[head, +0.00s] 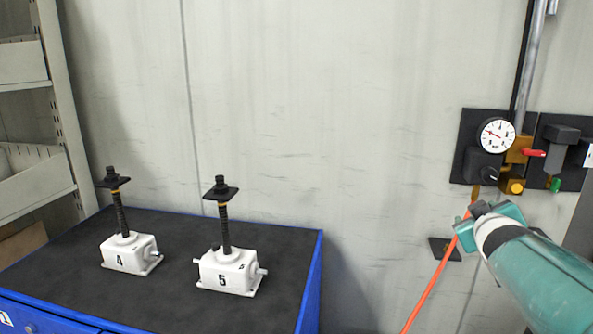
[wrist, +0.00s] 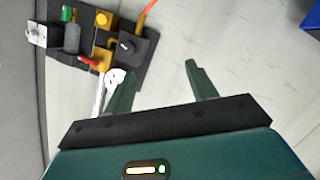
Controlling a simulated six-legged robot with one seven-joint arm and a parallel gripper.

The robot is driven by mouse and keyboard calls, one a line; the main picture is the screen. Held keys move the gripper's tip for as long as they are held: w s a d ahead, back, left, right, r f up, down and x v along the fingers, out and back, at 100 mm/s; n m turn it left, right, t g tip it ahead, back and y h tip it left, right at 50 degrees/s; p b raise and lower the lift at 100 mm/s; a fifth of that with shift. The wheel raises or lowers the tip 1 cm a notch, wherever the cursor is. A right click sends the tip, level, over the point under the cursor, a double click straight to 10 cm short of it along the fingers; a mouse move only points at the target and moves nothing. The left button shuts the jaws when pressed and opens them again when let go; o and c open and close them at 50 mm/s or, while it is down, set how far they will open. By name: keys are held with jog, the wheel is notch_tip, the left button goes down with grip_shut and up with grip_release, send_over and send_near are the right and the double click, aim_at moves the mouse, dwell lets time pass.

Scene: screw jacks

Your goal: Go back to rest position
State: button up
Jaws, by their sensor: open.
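My gripper (wrist: 160,85) shows in the wrist view with its two dark green fingers apart and nothing between them. It is in front of the pale wall, close to the gauge panel. In the head view my teal arm reaches in from the lower right, and its end hides part of the orange hose. Two white screw jacks stand upright on the cabinet at the left, jack 4 (head: 129,254) and jack 5 (head: 229,271), both well apart from my gripper.
The blue cabinet (head: 312,285) has a dark top. A panel with a round gauge (head: 495,135), a red-handled valve and fittings is on the right wall; it also shows in the wrist view (wrist: 85,50). An orange hose (head: 432,285) hangs below. Shelves (head: 55,95) stand at left.

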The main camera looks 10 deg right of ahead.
jog(key=s+a+f+g+y, duration=0.2)
jog(key=s+a+f, duration=0.2)
jog(key=a, duration=0.5)
jog(key=s+a+f+m+g+y, duration=0.1)
jog(key=s+a+f+g+y, duration=0.1)
jog(key=s+a+f, duration=0.3)
jog(key=s+a+f+g+y, duration=0.3)
jog(key=s+a+f+g, duration=0.1)
jog(key=s+a, duration=0.7)
jog(key=shift+a+f+m, duration=0.4)
jog(key=shift+a+f, duration=0.35)
jog(key=shift+a, duration=0.45)
jog(key=c, duration=0.5)
jog(key=shift+o, duration=0.2)
jog(key=shift+s, duration=0.1)
